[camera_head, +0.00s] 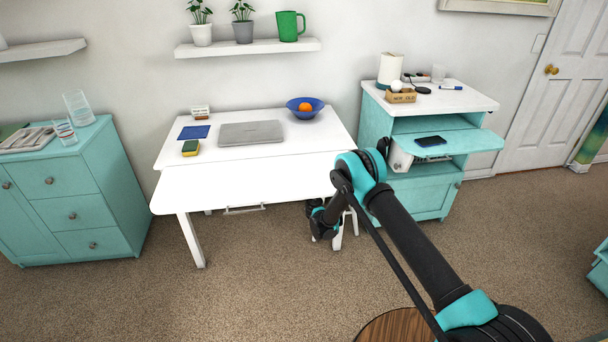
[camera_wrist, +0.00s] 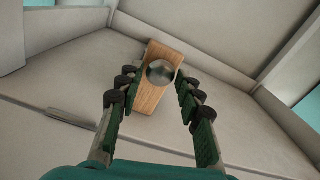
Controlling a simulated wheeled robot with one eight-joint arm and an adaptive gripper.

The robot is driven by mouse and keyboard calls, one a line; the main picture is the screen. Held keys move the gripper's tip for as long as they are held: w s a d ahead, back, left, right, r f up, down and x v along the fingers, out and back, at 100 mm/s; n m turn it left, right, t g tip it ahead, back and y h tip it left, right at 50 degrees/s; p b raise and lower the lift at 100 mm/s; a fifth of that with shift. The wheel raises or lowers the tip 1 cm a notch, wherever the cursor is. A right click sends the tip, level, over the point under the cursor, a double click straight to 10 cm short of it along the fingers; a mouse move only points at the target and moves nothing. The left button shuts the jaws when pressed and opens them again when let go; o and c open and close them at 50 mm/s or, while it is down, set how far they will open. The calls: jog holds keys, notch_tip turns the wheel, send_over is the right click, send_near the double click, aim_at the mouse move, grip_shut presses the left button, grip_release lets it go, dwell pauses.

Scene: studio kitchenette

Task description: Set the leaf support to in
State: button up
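In the wrist view, a light wooden bar (camera_wrist: 149,98), which looks like the leaf support, lies against the pale underside of the furniture. A round shiny metal knob (camera_wrist: 161,72) is fixed on it. My gripper (camera_wrist: 157,84) is open, with one finger on each side of the bar and knob. The right finger is very close to the bar; I cannot tell whether it touches. In the head view, the white table (camera_head: 260,160) has its front leaf (camera_head: 240,190) level. My arm reaches under its right front corner, and my fingers are hidden there.
A closed laptop (camera_head: 251,133), a blue bowl (camera_head: 305,114) with an orange fruit and a sponge (camera_head: 190,148) are on the table. A teal cabinet (camera_head: 425,185) stands close on the right; a teal dresser (camera_head: 70,190) is at left.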

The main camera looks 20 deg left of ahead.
jog(key=shift+o, duration=0.9)
jog(key=v, duration=0.7)
jog(key=shift+s, duration=0.25)
jog(key=shift+d, duration=0.1)
